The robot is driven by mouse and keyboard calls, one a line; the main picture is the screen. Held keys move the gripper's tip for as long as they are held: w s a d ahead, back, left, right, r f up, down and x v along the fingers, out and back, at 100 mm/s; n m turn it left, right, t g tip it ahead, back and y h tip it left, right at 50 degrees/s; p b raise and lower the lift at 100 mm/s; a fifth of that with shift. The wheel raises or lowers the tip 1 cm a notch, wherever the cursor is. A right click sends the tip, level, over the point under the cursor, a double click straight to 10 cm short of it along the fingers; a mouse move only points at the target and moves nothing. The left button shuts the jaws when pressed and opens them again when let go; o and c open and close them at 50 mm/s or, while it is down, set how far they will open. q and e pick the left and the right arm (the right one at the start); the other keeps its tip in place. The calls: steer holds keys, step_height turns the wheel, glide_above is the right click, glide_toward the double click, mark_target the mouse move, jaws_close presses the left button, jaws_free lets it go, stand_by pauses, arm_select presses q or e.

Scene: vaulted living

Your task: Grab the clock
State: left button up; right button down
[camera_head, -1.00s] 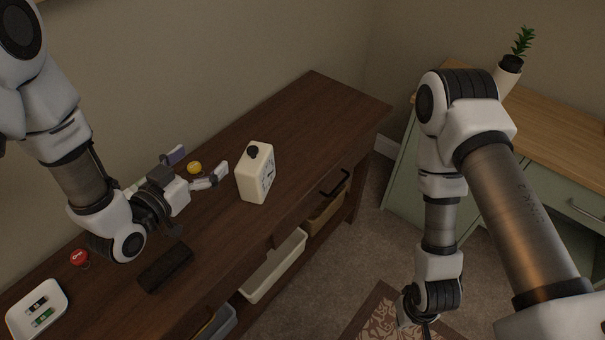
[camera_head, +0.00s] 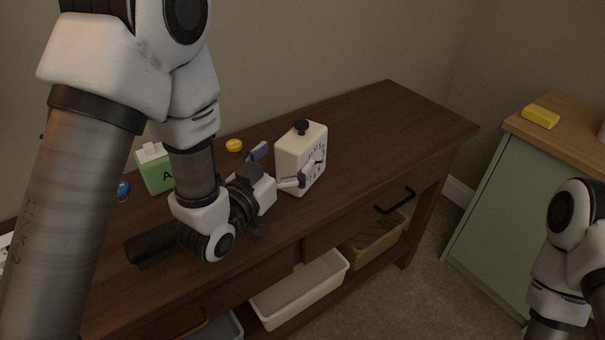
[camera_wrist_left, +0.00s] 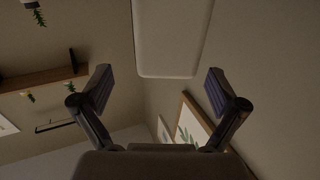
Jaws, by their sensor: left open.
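The cream clock (camera_head: 300,160) stands upright on the dark wooden console, with a black knob on top and its dial facing right. My left gripper (camera_head: 275,167) is open just left of the clock, with one finger in front of its near side. In the left wrist view the clock's plain side (camera_wrist_left: 172,38) shows at the top, ahead of and between the open fingertips (camera_wrist_left: 158,90). I cannot tell whether a finger touches it. My right arm shows at the lower right, but its gripper is out of view.
On the console (camera_head: 385,125), a yellow round object (camera_head: 234,145), a green box (camera_head: 155,172), a small blue item (camera_head: 123,190) and a dark block (camera_head: 150,244) lie around my left arm. Bins (camera_head: 300,290) sit below. A green cabinet (camera_head: 500,215) holds a yellow block (camera_head: 540,116). The console's far right is clear.

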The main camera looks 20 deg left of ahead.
mark_target(296, 139)
arm_select(q)
steer(key=shift+w+r, duration=0.1)
steer(key=shift+w, duration=0.25)
steer(key=x, duration=0.4)
steer(key=shift+w+a+p, duration=0.2)
steer(key=shift+w+p, duration=0.15)
steer(key=shift+p, duration=0.05)
steer(key=c, duration=1.7)
steer(key=shift+c, duration=0.2)
steer(key=shift+r, duration=0.1)
